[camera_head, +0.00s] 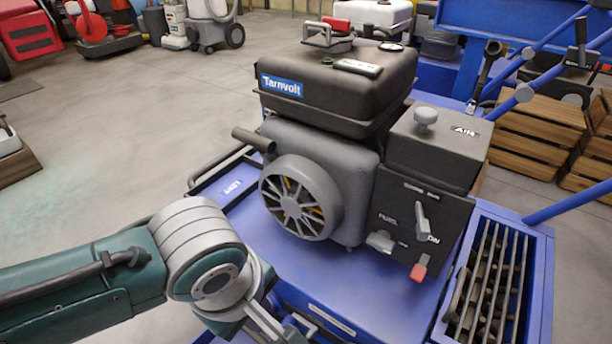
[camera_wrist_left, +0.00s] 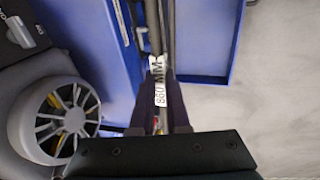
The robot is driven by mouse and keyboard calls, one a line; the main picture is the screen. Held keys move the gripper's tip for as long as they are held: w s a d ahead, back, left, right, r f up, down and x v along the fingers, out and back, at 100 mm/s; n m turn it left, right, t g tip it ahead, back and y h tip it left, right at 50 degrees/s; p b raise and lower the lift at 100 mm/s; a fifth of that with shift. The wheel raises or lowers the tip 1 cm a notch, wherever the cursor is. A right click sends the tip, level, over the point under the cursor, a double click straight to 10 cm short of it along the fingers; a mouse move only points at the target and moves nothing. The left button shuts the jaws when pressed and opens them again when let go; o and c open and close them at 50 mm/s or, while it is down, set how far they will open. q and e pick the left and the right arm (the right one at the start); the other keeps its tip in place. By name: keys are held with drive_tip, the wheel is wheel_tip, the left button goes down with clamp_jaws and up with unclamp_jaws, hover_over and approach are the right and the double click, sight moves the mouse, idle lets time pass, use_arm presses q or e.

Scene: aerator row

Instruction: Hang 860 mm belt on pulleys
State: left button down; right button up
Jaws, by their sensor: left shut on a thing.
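My left gripper (camera_head: 270,328) is at the bottom edge of the head view, in front of the engine, its tips partly cut off. In the left wrist view the gripper (camera_wrist_left: 160,100) is shut on a dark belt (camera_wrist_left: 153,30). A white tag (camera_wrist_left: 160,82) reading "860 MM" shows between the fingers. The belt's strands run up from the fingers over the edge of a blue tray. A grey spoked wheel (camera_head: 300,197) is on the engine's front; it also shows in the left wrist view (camera_wrist_left: 52,120). I cannot make out the belt's pulleys. My right gripper is not in view.
The black and grey Tarnvolt engine (camera_head: 335,85) stands on a blue cart (camera_head: 370,295). A blue tray (camera_head: 540,285) with several dark strips is at the right. Wooden crates (camera_head: 535,130) stand behind it.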

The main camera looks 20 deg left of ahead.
use_arm(q)
drive_tip(key=s+d+b+x, duration=0.1)
drive_tip(key=b+x, duration=1.5)
drive_tip(key=shift+s+d+f+n+b, duration=0.15)
drive_tip(key=shift+s+f+n+b, duration=0.05)
drive_tip(key=shift+s+n+b, duration=0.1)
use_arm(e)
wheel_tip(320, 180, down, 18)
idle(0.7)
use_arm(q)
drive_tip(key=shift+d+p, duration=0.1)
drive_tip(key=shift+p, duration=0.6)
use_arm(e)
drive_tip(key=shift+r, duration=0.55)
